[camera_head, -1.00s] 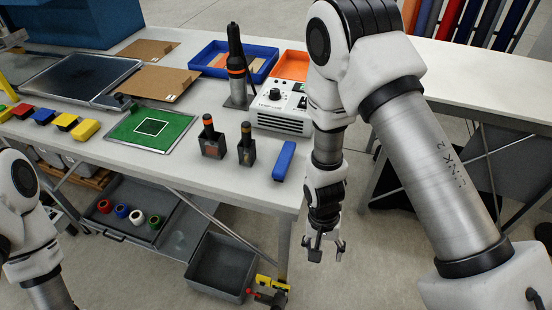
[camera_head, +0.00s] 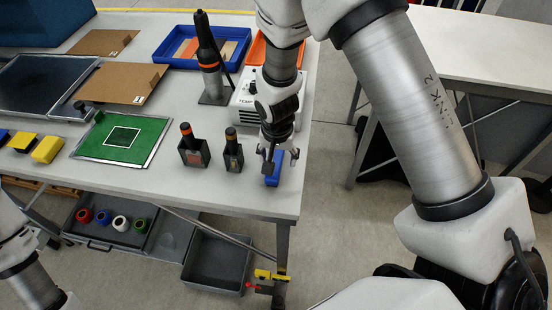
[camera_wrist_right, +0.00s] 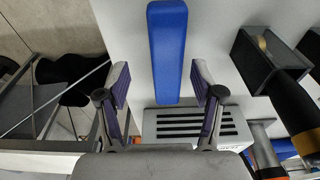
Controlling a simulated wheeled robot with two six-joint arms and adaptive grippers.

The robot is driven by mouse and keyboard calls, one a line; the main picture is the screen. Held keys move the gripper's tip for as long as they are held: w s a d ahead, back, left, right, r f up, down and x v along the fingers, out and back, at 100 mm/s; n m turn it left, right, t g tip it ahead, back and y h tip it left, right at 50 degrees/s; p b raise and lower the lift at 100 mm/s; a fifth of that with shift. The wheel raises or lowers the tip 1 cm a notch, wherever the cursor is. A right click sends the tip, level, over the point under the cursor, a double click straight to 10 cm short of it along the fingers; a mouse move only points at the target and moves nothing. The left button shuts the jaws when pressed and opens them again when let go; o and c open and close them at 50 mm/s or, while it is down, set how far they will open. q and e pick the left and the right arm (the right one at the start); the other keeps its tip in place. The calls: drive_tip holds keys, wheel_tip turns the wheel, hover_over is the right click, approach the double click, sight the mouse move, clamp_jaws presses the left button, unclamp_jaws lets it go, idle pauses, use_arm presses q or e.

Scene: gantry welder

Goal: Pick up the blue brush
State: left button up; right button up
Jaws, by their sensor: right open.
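The blue brush (camera_head: 272,176) lies on the white table near its right front corner, partly hidden by my right gripper in the head view. In the right wrist view the blue brush (camera_wrist_right: 168,50) is a long blue block between and beyond the fingertips. My right gripper (camera_head: 280,154) is open and empty, pointing down above the brush. In the wrist view its two fingers (camera_wrist_right: 158,75) stand apart on either side of the brush's line, with no contact visible. My left gripper is outside the views; only part of my left arm shows at the lower left of the head view.
Two small dark holders with tools (camera_head: 194,153) stand left of the brush. Behind are a white control box (camera_head: 247,113), a tall dark tool (camera_head: 209,62) in a stand and a blue tray (camera_head: 172,58). A green board (camera_head: 98,150) lies further left.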

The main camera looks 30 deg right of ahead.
sight(276, 159)
wheel_tip(276, 159, down, 2)
drive_tip(key=shift+f+b, duration=0.15)
drive_tip(key=shift+b, duration=0.2)
drive_tip(key=shift+w+d+f, duration=0.1)
drive_tip(key=shift+w+f, duration=0.9)
drive_tip(key=shift+f, duration=0.05)
drive_tip(key=shift+w, duration=0.2)
drive_tip(key=shift+s, duration=0.15)
drive_tip(key=shift+c, duration=0.6)
drive_tip(key=shift+s+r, duration=0.35)
drive_tip(key=shift+s, duration=0.15)
drive_tip(key=c, duration=1.1)
drive_tip(key=shift+w+f, duration=0.15)
drive_tip(key=shift+w, duration=0.1)
clamp_jaws()
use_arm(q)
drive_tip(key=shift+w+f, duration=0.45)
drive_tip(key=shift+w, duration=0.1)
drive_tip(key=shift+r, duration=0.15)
